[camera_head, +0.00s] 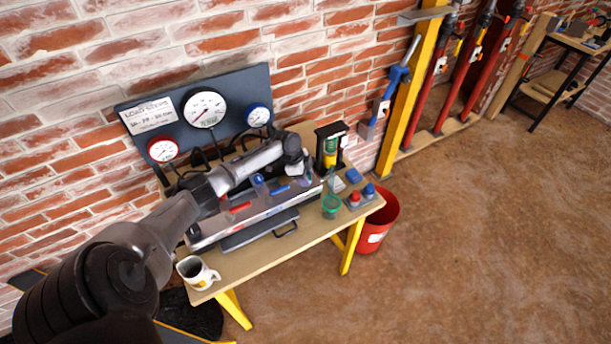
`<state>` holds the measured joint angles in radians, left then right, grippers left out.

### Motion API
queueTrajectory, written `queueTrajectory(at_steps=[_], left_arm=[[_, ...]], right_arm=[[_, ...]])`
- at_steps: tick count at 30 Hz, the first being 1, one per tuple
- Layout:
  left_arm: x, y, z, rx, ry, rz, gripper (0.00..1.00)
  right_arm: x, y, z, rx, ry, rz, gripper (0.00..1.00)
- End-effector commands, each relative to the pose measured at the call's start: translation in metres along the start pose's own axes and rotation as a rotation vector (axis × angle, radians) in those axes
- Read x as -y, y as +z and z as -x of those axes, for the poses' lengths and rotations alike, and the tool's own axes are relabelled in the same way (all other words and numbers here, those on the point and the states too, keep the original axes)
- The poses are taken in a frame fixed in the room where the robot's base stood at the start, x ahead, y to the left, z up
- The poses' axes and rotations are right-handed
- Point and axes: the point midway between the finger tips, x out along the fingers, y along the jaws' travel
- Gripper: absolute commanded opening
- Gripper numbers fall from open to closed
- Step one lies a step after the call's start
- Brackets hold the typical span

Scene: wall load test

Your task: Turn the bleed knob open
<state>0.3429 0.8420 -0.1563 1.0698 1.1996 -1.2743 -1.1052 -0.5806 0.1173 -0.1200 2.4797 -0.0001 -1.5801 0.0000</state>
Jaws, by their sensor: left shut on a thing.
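The test bench (325,228) stands against the brick wall. On it sits a grey hydraulic unit (215,228) with a red handle and blue parts along its top. My left arm reaches in from the lower left, over this unit. My left gripper (304,178) points down at the unit's right end and is shut on what seems to be the bleed knob. The knob itself is hidden by the fingers, so its turn angle cannot be read. My right gripper is not in view.
A panel with a large white gauge (204,109), a red gauge (162,149) and a blue gauge (258,115) stands behind. A mug (196,272), green cup (331,205), button box (361,197) and black-framed cylinder (330,150) stand around the unit. A red bucket (384,225) is beside the bench.

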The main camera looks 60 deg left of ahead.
Motion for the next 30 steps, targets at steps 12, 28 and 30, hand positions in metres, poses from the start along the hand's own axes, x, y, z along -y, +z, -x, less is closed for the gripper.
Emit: queueTrajectory(at_steps=[12, 28, 30], left_arm=[[-0.002, -0.003, 0.006, -0.001, -0.121, 0.299, 0.14], [-0.003, -0.005, 0.005, -0.001, -0.313, 0.764, 0.14], [-0.003, -0.005, 0.005, -0.001, -0.340, 0.825, 0.14]], right_arm=[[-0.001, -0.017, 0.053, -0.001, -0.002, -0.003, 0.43], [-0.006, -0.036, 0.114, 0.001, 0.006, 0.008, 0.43], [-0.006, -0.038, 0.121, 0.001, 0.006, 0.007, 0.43]])
